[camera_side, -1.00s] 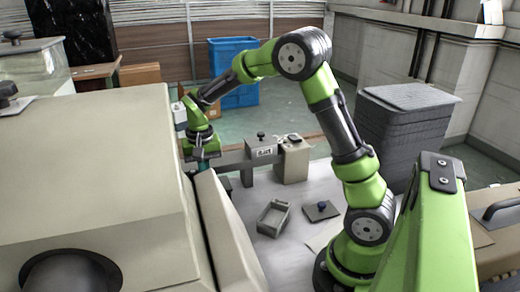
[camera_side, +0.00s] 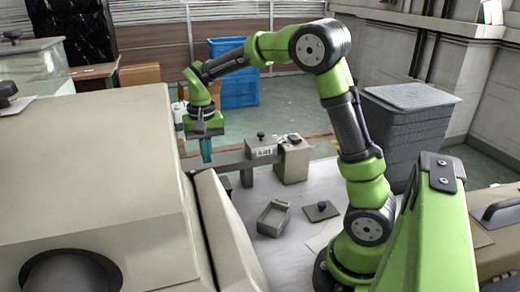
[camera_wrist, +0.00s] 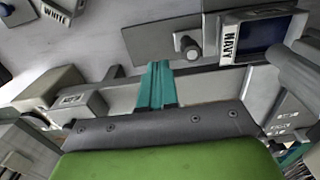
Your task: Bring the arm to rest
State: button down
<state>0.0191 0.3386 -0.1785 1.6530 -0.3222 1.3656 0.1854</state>
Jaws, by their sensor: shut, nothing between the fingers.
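My gripper (camera_side: 206,150) hangs at the end of my green and black arm, pointing down, at the left of the work table in the side view. Its teal fingers are shut with nothing between them, and they are clear of the table top. In the wrist view the teal fingers (camera_wrist: 157,86) are together in the middle, in front of a grey rail. My arm reaches left and arches high over the table.
A large beige machine (camera_side: 95,165) fills the left. A tray labelled NAVY (camera_wrist: 262,38) shows in the wrist view.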

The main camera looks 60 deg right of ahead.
jog(key=shift+r, duration=0.4)
jog(key=s+a+r+n+t+y, duration=0.1)
jog(key=s+a+r+n+t, duration=0.1)
jog(key=s+a, duration=0.3)
jog(key=s+a+r+n+t+y, duration=0.1)
jog(key=s+a+r+n+t, duration=0.2)
jog(key=s, duration=1)
jog(key=shift+a+r+t, duration=0.8)
jog(key=shift+a+t, duration=0.25)
jog(key=shift+t, duration=0.05)
jog(key=shift+s, duration=0.1)
